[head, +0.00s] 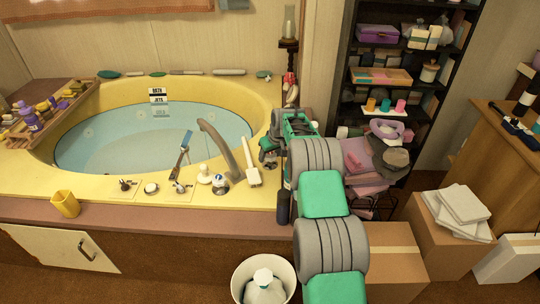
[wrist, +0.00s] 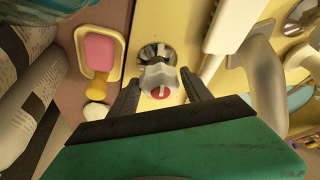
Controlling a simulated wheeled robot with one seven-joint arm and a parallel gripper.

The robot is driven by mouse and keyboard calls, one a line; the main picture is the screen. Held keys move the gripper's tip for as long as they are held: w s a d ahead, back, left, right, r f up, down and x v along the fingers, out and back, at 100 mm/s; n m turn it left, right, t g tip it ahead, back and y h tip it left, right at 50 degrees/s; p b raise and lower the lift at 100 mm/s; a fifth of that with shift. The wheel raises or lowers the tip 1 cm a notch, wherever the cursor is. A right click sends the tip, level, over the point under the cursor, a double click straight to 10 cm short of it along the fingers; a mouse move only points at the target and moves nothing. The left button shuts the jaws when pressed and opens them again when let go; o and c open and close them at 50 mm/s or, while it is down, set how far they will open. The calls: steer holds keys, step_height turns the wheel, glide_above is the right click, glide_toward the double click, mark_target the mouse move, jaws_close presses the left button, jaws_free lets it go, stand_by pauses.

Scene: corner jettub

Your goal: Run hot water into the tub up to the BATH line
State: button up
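The yellow corner tub (head: 262,98) holds pale blue water (head: 110,135). A sign (head: 158,96) on its far wall reads BATH above JETS; the water's far edge lies near the JETS part, exact level unclear. The curved spout (head: 222,148) rises from the front rim, and I see no stream from it. My gripper (wrist: 160,82) points down over the rim, fingers apart on either side of a chrome-based tap handle (wrist: 158,78) with a red mark. Small gaps seem to show between fingers and handle. In the head view my gripper (head: 268,152) hides that handle.
A white long-handled fitting (head: 252,163) stands close left of my gripper, and also shows in the wrist view (wrist: 230,30). Several knobs (head: 151,188) line the front rim. A pink soap in a dish (wrist: 98,52) lies beside the handle. Shelves and boxes (head: 440,232) crowd the right.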

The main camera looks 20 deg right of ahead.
steer(key=shift+o, duration=0.5)
steer(key=p+v, duration=0.1)
steer(key=v, duration=0.6)
steer(key=shift+s+r+p, duration=0.2)
steer(key=shift+r+p, duration=0.1)
steer(key=shift+r, duration=0.05)
